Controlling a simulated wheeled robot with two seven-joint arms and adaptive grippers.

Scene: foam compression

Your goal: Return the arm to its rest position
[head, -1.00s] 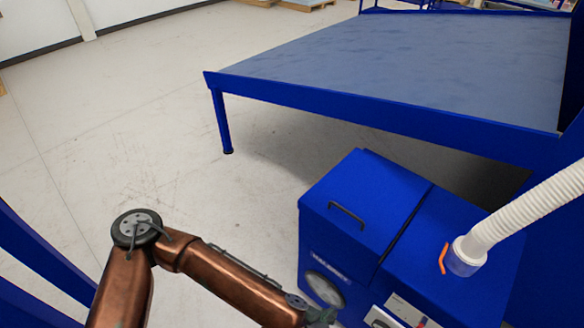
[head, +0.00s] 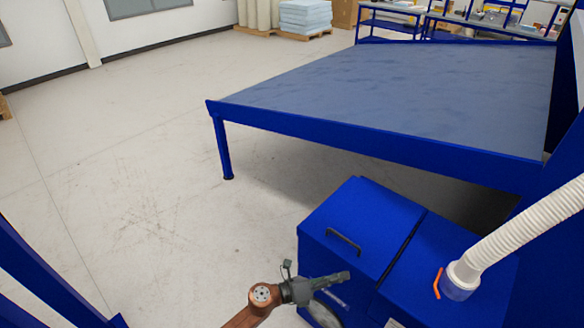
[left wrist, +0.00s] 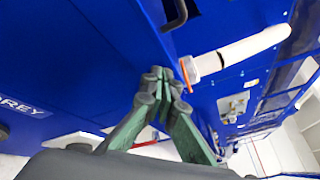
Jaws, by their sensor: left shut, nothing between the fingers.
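My left arm (head: 262,295) comes up from the bottom edge in the head view. My left gripper (head: 345,277) is dark grey, shut and empty, and points right in front of the blue cabinet (head: 365,220). From this view I cannot tell how far it is from the cabinet's front. In the left wrist view the green-grey fingers of the left gripper (left wrist: 168,76) are together with nothing between them, and blue panels fill much of the background. My right gripper is not in view.
The cabinet has a black handle (head: 343,241) and a white ribbed hose (head: 520,235) on top. A large blue-framed table (head: 400,95) stands behind it. Open floor (head: 130,170) lies to the left, with a blue beam (head: 50,275) at lower left. Stacked light-blue sheets (head: 308,17) stand far back.

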